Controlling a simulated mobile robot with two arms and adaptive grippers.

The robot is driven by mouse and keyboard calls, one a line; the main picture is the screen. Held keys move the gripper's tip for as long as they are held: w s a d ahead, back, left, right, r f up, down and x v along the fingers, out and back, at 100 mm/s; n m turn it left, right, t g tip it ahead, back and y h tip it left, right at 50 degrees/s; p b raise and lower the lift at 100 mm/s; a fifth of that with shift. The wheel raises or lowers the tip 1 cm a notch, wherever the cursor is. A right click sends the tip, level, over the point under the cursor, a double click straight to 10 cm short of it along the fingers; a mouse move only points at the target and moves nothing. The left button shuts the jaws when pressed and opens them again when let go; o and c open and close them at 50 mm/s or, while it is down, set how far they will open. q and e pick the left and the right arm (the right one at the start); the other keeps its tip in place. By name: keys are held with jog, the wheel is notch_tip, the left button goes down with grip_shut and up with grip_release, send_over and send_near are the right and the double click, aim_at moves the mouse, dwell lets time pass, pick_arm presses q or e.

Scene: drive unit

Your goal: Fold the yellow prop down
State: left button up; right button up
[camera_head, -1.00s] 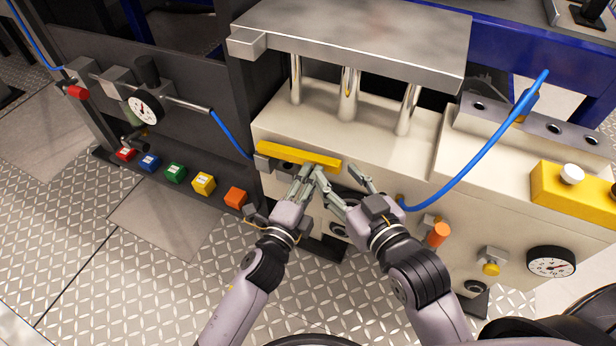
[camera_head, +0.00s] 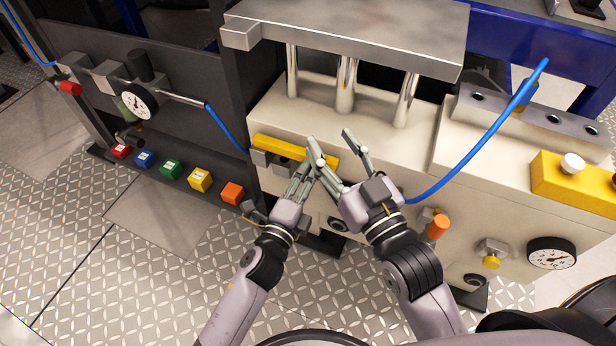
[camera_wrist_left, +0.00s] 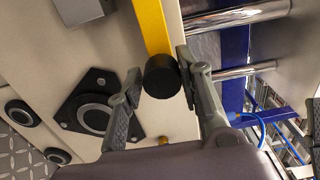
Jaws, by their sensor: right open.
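The yellow prop (camera_head: 283,146) is a bar lying almost level along the cream front of the press, below the metal top plate. In the left wrist view the yellow bar (camera_wrist_left: 152,25) runs up from a black round knob (camera_wrist_left: 160,77). My left gripper (camera_head: 304,168) is just below the bar's right part. In its wrist view the left gripper (camera_wrist_left: 158,72) has its fingers spread on either side of the knob; I cannot tell whether they touch it. My right gripper (camera_head: 331,137) is open, and its left finger hides the bar's right end.
A blue hose (camera_head: 480,145) arches to the right of my right gripper. An orange knob (camera_head: 437,227) and a gauge (camera_head: 551,253) are on the front at the right. A row of coloured blocks, including an orange one (camera_head: 232,193), lies to the left. The metal plate (camera_head: 350,35) overhangs above.

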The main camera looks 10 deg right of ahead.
pick_arm(q)
jog(key=o, duration=0.3)
jog(key=v, duration=1.2)
dwell(1.6)
